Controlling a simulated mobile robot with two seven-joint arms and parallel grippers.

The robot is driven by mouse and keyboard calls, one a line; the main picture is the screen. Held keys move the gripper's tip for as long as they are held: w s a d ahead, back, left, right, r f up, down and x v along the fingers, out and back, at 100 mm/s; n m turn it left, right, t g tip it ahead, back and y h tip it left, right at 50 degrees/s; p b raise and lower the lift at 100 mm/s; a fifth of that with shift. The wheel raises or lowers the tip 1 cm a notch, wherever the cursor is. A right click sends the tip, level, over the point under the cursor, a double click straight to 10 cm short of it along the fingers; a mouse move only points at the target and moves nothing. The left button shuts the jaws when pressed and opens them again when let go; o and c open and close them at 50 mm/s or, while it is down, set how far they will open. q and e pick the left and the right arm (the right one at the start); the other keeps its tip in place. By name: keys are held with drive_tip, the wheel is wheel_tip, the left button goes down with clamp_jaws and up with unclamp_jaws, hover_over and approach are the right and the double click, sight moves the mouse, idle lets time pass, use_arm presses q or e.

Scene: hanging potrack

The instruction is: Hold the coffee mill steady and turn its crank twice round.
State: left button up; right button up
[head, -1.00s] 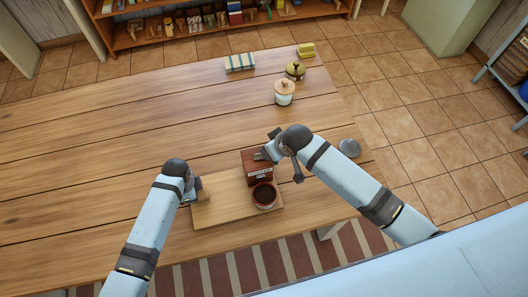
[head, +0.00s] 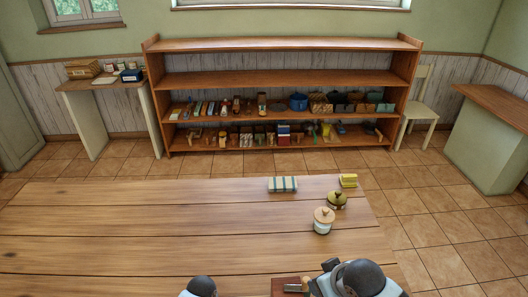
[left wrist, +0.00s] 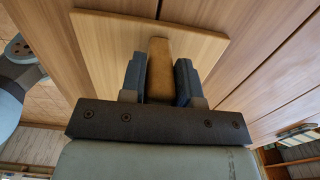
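The coffee mill (head: 281,286) is reddish-brown and only its top shows at the bottom edge of the head view. My right arm's dark wrist parts (head: 330,265) are beside it on the right. A small metal-and-dark piece lies across the mill's top; I cannot tell if it is the crank or a finger. The right fingertips are not clear. The handle stands at the pale wooden board (left wrist: 100,45).
On the table (head: 130,230) beyond the mill stand a white jar with a wooden lid (head: 324,222), an olive pot (head: 337,201), a yellow block (head: 348,181) and a striped item (head: 282,184). The table's left side is clear. A filled shelf (head: 280,85) stands behind.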

use_arm(q)
drive_tip(key=o, duration=0.4)
drive_tip(key=shift+o, duration=0.2)
drive_tip(key=shift+f, duration=0.1)
